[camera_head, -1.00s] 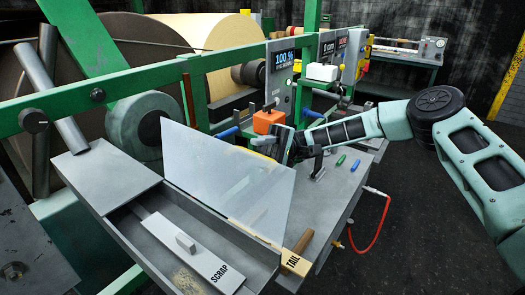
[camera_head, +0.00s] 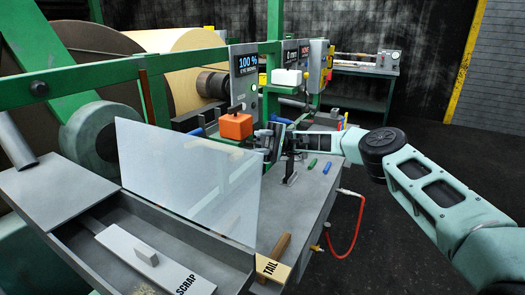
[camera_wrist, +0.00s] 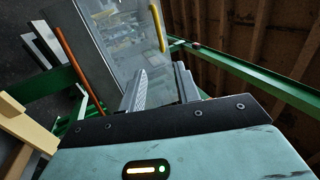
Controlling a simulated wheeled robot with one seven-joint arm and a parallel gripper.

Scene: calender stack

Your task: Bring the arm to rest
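My gripper (camera_head: 276,141) is over the far part of the grey bench (camera_head: 303,190), just right of the orange block (camera_head: 235,126). In the wrist view its two fingers (camera_wrist: 162,88) stand apart with nothing seen held between them. A grey panel with a glassy face (camera_wrist: 130,38) and a yellow handle (camera_wrist: 157,28) lies beyond the fingertips. In the head view my arm reaches in from the right, and the fingertips are too small to make out clearly.
A clear upright panel (camera_head: 190,175) stands left of my gripper, behind the SCRAP tray (camera_head: 155,262). A TAIL block (camera_head: 272,268), two small markers (camera_head: 317,165) and a dark stand (camera_head: 290,168) are on the bench. A red hose (camera_head: 352,225) hangs right. Floor at right is clear.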

